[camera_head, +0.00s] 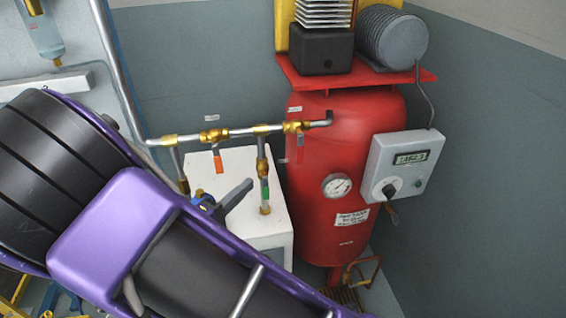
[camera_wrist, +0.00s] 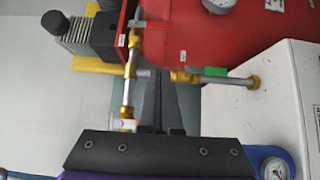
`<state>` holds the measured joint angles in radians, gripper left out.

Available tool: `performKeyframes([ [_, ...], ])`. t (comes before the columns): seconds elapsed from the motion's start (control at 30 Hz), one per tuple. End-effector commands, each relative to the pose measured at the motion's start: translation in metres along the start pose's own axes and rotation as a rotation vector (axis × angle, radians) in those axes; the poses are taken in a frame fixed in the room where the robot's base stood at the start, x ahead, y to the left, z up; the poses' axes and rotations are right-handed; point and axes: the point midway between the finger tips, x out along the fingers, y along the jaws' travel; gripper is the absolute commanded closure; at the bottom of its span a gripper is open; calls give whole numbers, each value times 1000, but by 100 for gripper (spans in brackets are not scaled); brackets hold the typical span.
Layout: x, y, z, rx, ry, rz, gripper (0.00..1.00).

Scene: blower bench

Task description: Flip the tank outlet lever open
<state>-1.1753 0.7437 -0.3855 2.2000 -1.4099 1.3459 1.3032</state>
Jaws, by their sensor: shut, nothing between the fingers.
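The tank outlet valve (camera_head: 297,127) is a brass body on the horizontal pipe, just left of the red tank (camera_head: 340,160). Its red lever (camera_head: 300,153) hangs down, across the pipe. My gripper (camera_head: 247,185) shows as dark grey fingers, shut and empty, left of and below this lever and apart from it. In the wrist view, the shut fingers (camera_wrist: 158,78) point up the picture beside the pipe (camera_wrist: 128,92). The tank (camera_wrist: 190,35) is beyond them.
A second valve with an orange-red lever (camera_head: 218,160) is farther left. A drop pipe with a green lever (camera_head: 265,190) hangs near my gripper, above a white box (camera_head: 265,230). A control box (camera_head: 405,165) is on the tank's right. A blue-rimmed gauge (camera_wrist: 276,170) is at lower right.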

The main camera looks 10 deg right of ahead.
Motion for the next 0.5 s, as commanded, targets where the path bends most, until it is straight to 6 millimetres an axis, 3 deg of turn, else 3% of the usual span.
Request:
performKeyframes([
  [0.27,21,0,0,0,-3,1,100],
  [0.5,72,0,1,0,-5,2,100],
])
